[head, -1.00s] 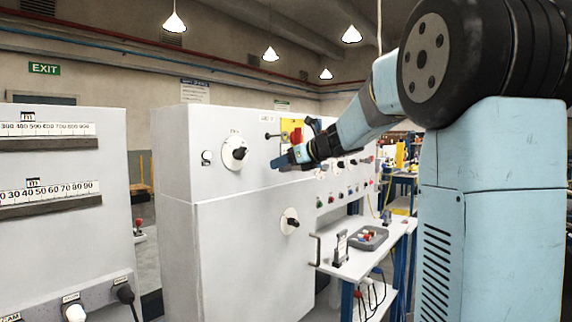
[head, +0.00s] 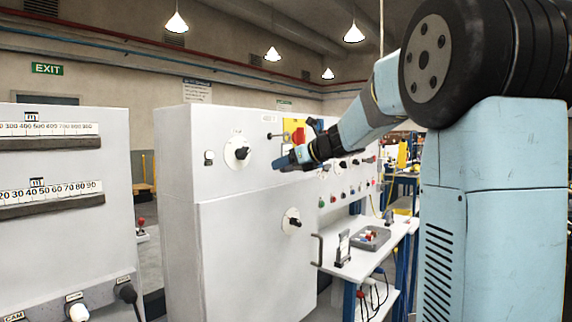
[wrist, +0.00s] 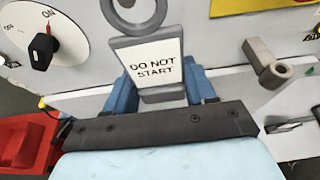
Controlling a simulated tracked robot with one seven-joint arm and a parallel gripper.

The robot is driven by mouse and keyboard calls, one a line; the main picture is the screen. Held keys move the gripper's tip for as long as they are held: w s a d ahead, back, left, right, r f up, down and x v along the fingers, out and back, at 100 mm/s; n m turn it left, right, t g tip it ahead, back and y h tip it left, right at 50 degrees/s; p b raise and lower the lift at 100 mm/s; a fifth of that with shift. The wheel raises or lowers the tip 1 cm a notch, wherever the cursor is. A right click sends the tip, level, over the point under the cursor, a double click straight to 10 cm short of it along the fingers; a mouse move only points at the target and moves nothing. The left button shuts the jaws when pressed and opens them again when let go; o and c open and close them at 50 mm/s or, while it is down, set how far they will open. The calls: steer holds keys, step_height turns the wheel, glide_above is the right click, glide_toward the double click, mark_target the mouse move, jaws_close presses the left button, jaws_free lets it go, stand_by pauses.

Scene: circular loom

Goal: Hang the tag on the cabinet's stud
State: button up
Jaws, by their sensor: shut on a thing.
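The white tag (wrist: 157,65), reading "DO NOT START" in a grey frame with a grey ring (wrist: 134,12) at its top, is upright in my gripper in the wrist view. My gripper (wrist: 160,95) is shut on its lower part. A short dark-tipped pin (head: 271,136), seemingly the stud, sticks out just above my gripper, left of a yellow plate. I cannot make out a pin through the ring.
A rotary switch (head: 237,152) sits left of my gripper; it also shows in the wrist view (wrist: 42,50). The yellow plate (head: 294,130) carries a red switch. A grey protruding fitting (wrist: 268,65) is right of the tag. A shelf (head: 352,262) holds a tray (head: 370,238).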

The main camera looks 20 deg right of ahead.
steer(key=shift+f, duration=0.15)
steer(key=o, duration=1.3)
steer(key=shift+c, duration=0.2)
steer(key=v, duration=0.9)
steer(key=shift+f, duration=0.25)
